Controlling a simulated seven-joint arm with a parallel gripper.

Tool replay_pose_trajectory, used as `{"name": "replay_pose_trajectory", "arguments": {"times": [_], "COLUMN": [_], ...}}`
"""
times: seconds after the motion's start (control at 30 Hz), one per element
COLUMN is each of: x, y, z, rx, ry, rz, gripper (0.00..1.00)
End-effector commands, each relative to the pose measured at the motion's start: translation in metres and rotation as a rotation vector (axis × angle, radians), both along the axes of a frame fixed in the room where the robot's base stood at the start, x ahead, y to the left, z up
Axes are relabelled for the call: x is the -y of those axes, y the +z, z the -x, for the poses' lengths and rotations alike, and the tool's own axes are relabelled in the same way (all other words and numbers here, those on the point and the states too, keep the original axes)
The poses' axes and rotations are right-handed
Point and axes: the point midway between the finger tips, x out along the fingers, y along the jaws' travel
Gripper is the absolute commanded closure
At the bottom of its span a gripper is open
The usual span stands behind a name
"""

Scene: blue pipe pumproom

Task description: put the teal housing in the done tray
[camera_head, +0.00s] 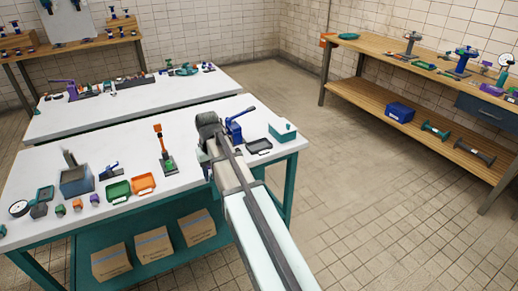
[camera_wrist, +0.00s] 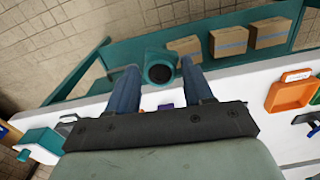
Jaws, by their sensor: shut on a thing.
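The teal housing (camera_wrist: 153,61), round with a dark hole, sits between the two blue-grey fingers of my gripper (camera_wrist: 159,74) in the wrist view. The fingers are shut on it, and it appears beyond the front edge of the white bench top. In the head view my arm hides the housing and fingertips. A green tray (camera_head: 118,191) and an orange tray (camera_head: 144,183) lie side by side on the near bench, left of my gripper. The orange tray (camera_wrist: 291,93) also shows in the wrist view, with an unreadable label. I cannot tell which tray is the done tray.
A blue clamp-like tool (camera_head: 234,128), a dark tray (camera_head: 259,146) and a teal box (camera_head: 283,132) stand right of my gripper. An upright orange-handled tool (camera_head: 160,145) stands between my gripper and the trays. Cardboard boxes (camera_head: 152,245) lie on the shelf below.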

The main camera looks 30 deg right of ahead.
Motion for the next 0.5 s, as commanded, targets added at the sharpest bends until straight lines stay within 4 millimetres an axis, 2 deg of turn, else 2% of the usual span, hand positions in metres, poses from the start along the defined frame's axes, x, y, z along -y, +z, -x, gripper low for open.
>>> {"name": "replay_pose_trajectory", "arguments": {"times": [0.27,0.37,0.5], "x": [0.045,0.068,0.112], "y": [0.009,0.013,0.022], "z": [-0.03,-0.044,-0.072], "rx": [0.002,0.003,0.004], "ry": [-0.011,-0.006,0.021], "rz": [0.0,0.001,0.001], "gripper": [0.84,0.84,0.84]}}
